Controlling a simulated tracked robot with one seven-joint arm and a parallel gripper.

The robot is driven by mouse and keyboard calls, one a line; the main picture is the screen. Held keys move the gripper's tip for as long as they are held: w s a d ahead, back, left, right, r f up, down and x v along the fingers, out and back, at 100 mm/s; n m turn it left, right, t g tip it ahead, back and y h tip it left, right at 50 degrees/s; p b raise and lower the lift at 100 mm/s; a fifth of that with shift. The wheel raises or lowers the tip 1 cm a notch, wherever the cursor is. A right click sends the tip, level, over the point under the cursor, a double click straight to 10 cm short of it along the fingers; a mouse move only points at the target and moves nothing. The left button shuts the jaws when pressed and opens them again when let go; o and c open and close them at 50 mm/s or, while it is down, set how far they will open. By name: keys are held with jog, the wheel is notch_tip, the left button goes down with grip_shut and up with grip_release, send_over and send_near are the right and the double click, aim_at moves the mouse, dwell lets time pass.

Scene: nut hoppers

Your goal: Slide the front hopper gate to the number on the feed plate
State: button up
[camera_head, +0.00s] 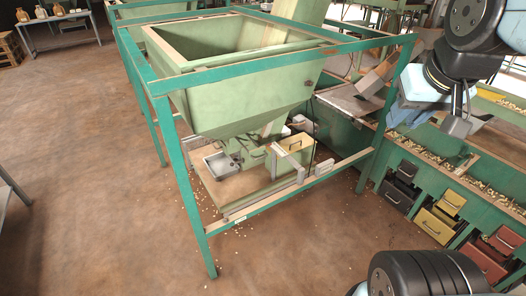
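The front hopper (245,95) is a pale green funnel hung in a teal metal frame. Under its mouth is green feed machinery with a yellowish box (295,146) and pale upright bars beside it; which part is the gate I cannot tell for sure. A pale horizontal rail (262,202) with small light blocks runs along the front below. No number on a feed plate is legible at this size. My gripper (458,126) hangs at the upper right, well away from the hopper and right of the frame's corner post. Whether its fingers are apart is unclear.
The teal frame's post (187,190) and top bar (285,59) stand around the hopper. A metal tray (219,164) sits below it. A green bench with drawers (434,226) fills the right. Spilled nuts dot the floor. The brown floor (80,150) at left is open.

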jog(key=w+a+f+n+t, duration=0.1)
jog(key=w+n, duration=0.2)
jog(key=w, duration=1)
jog(key=w+a+f+n+t, duration=0.1)
jog(key=w+n+t, duration=0.15)
jog(key=w, duration=0.95)
jog(key=w+a+f+n+t+y, duration=0.1)
jog(key=w+a+f+n, duration=0.2)
jog(key=w+f, duration=0.55)
jog(key=w+a+f+n+t+y, duration=0.15)
jog(key=w+f+n, duration=0.3)
jog(key=w, duration=0.75)
jog(key=w+a+f+n+y, duration=0.1)
jog(key=w+a+f+n, duration=0.25)
jog(key=f, duration=0.75)
jog(key=w+a+f+n+y, duration=0.1)
jog(key=w+a+f+n, duration=0.3)
jog(key=f, duration=0.8)
jog(key=s+a+f+n+t+y, duration=0.15)
jog(key=a+f, duration=0.25)
jog(key=f, duration=0.6)
jog(key=s+a+f+n+y, duration=0.3)
jog(key=f, duration=0.8)
jog(key=x, duration=1.4)
jog(key=shift+d, duration=0.15)
